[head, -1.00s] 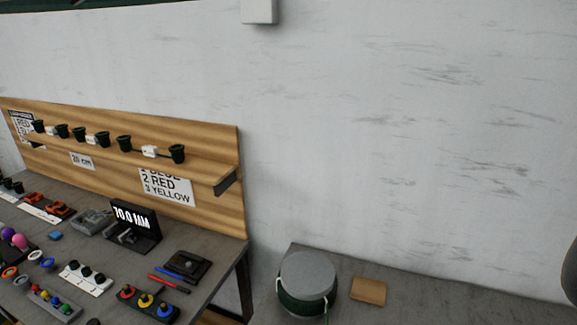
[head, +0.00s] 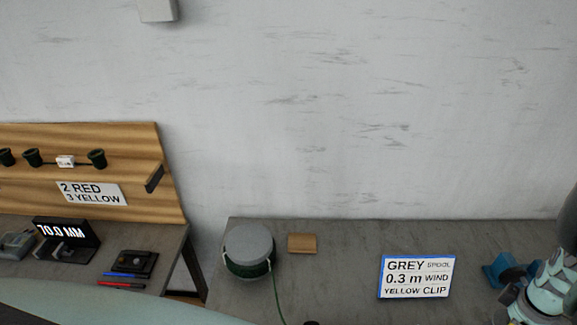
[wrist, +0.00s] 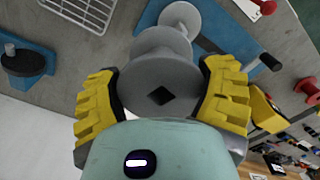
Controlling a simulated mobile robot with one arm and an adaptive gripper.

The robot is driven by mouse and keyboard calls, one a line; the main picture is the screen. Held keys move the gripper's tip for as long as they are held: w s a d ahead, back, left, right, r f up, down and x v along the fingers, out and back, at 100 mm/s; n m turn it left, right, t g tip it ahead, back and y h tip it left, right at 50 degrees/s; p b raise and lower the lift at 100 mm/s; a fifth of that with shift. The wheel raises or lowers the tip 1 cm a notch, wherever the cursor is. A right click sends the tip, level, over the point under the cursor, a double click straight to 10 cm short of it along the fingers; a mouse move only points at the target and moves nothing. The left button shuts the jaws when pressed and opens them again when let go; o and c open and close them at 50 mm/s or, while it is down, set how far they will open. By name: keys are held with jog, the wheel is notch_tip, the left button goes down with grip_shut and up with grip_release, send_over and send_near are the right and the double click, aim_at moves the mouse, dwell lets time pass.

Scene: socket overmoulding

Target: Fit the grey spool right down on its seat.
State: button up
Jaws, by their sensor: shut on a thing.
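In the wrist view my gripper (wrist: 163,82), with yellow ridged fingers, is shut on the grey spool (wrist: 155,75), one finger on each side. The spool's near flange faces the camera and shows a dark diamond-shaped hole. Beyond the spool is a blue stand (wrist: 225,45) with a black-ended handle (wrist: 264,63). A light grey round part (wrist: 180,17) shows just past the spool, near the stand. The seat itself is hidden or cannot be made out, so I cannot tell whether the spool touches it. The gripper cannot be made out in the head view.
A sign (head: 417,277) reads grey spool, 0.3 m wind, yellow clip. A green cable reel (head: 248,270) and a wooden block (head: 302,243) are on the bench. In the wrist view, a blue base with a post (wrist: 20,65) and a red spool (wrist: 310,87) lie nearby.

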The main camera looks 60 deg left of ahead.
jog(key=s+n, duration=0.1)
jog(key=s+f+n, duration=0.1)
jog(key=s+a+n, duration=0.1)
jog(key=s, duration=0.1)
jog(key=shift+a+f+p, duration=0.1)
jog(key=shift+f+p, duration=0.3)
jog(key=shift+w+f+b, duration=0.1)
jog(key=shift+f+b, duration=0.1)
jog(key=shift+b, duration=0.2)
notch_tip(320, 180, down, 6)
jog(key=b, duration=0.5)
jog(key=shift+r, duration=0.25)
jog(key=shift+f+b, duration=3.2)
jog(key=shift+b, duration=0.35)
dwell(1.0)
jog(key=o, duration=1.1)
jog(key=shift+r, duration=0.1)
